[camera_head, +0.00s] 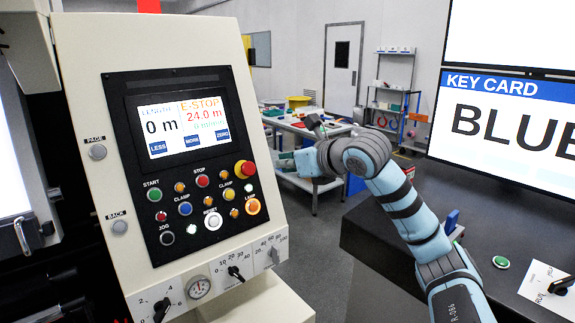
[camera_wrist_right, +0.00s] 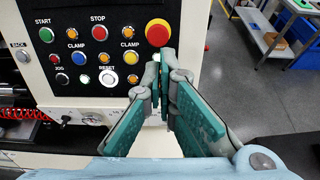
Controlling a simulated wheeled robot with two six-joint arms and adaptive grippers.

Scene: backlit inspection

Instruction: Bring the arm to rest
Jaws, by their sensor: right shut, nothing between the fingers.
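My right arm (camera_head: 405,207), blue and grey with dark bands, comes up from the lower right in the head view and bends left towards the control panel. My right gripper (camera_head: 302,162) is right of the panel, apart from it in that view. In the wrist view the right gripper (camera_wrist_right: 167,60) has its teal-padded fingers together at the tips, with nothing between them. The tips appear just below the red emergency stop button (camera_wrist_right: 158,33); whether they touch the panel cannot be told. My left gripper is not in view.
The cream machine console (camera_head: 82,62) has a lit screen (camera_head: 185,125), several buttons and lower knobs. A dark counter (camera_head: 400,245) at right holds a green button (camera_head: 501,262) and a white card. A monitor (camera_head: 505,120) reads KEY CARD, BLUE.

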